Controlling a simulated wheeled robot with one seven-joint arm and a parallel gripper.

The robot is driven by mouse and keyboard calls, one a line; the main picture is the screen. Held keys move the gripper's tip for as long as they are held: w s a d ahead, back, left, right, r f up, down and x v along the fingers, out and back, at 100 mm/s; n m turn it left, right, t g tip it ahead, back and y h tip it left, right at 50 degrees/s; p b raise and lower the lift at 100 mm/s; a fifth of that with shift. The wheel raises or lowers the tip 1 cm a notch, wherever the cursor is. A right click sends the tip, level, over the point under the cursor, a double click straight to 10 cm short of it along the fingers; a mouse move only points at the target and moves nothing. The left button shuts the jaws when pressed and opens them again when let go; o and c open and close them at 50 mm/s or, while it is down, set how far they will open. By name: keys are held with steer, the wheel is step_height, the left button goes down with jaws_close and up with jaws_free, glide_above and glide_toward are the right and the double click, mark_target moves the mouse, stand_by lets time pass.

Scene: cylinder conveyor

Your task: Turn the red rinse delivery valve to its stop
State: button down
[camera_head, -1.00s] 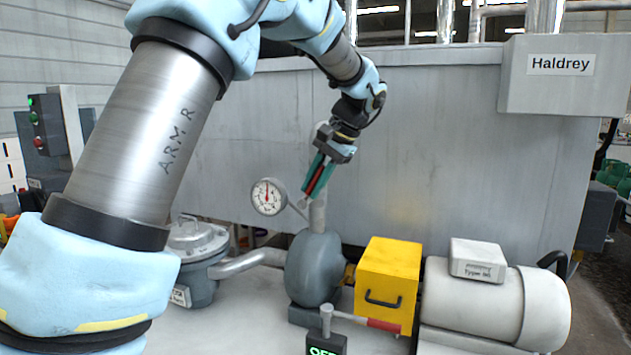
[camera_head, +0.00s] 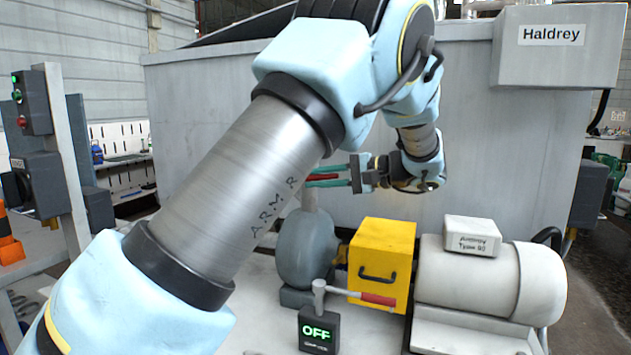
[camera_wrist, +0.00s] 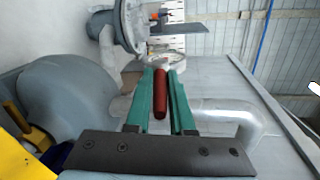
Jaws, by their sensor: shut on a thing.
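The red rinse delivery valve handle (camera_head: 322,178) lies nearly level above the grey pump, at the top of its outlet pipe. My gripper (camera_head: 328,177), with green fingers, reaches it from the right and is shut on it. In the wrist view the red handle (camera_wrist: 160,94) runs lengthwise between the two green fingers of my gripper (camera_wrist: 161,100). My arm covers the valve body in the head view, so the stop cannot be made out.
Below are the grey pump (camera_head: 307,245), a yellow guard box (camera_head: 383,250) and a pale motor (camera_head: 470,275). The tank wall (camera_head: 470,130) rises behind.

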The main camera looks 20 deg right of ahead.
steer(key=shift+f+t+y+b, duration=0.5)
steer(key=shift+t+y+b, duration=0.1)
steer(key=shift+y, duration=0.1)
steer(key=c, duration=0.8)
jaws_free()
steer(key=b+v, duration=0.2)
steer(key=v, duration=0.8)
steer(key=shift+s+d+f, duration=0.15)
steer(key=shift+s+d, duration=0.15)
